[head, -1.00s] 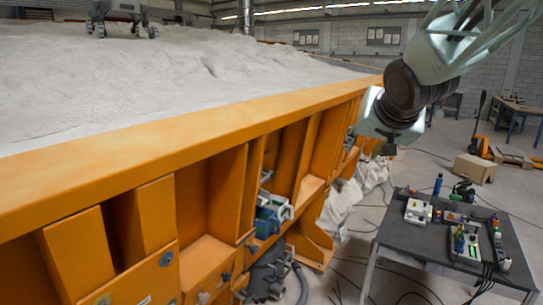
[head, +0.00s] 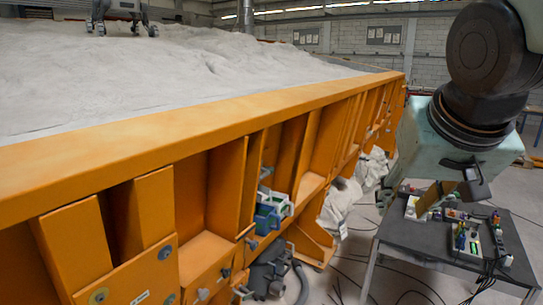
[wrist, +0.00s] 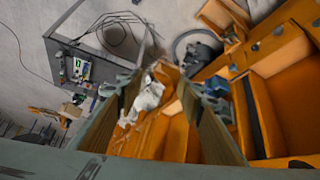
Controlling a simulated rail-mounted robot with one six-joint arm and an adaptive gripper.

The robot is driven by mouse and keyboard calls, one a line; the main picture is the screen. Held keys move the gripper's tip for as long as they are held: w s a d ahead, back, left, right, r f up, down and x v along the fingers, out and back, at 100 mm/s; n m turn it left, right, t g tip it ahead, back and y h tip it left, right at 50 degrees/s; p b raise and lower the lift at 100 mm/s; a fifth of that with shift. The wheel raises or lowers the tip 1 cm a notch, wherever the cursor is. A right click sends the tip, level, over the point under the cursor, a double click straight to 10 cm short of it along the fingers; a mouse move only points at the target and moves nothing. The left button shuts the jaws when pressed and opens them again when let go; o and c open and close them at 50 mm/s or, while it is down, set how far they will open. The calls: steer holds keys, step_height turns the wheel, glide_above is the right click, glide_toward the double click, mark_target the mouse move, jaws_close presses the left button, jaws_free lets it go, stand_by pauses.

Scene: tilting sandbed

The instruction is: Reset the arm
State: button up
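My arm comes down from the top right in the head view, with the large wrist housing close to the camera. My gripper (head: 450,194) hangs at its lower end, in front of the dark work table (head: 405,240) in the picture. In the wrist view my gripper (wrist: 162,84) shows two long fingers well apart, with nothing between them but the distant floor and the orange frame. It is open and empty. The housing hides part of the table and the area behind it.
The orange sandbed wall (head: 200,125) runs from lower left to upper right, with grey sand (head: 180,75) behind it. A legged robot (head: 125,14) stands on the sand. A vacuum cleaner (head: 268,272) and white sacks (head: 340,203) are beside the frame.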

steer(key=s+a+f+n+g, duration=0.1)
steer(key=s+a+f, duration=0.1)
steer(key=s, duration=0.8)
steer(key=s+a+f+n+g+y+b, duration=0.1)
steer(key=s+f, duration=0.3)
steer(key=s, duration=0.7)
steer(key=shift+a+f+g, duration=0.25)
steer(key=shift+a+g, duration=0.15)
steer(key=shift+a, duration=0.2)
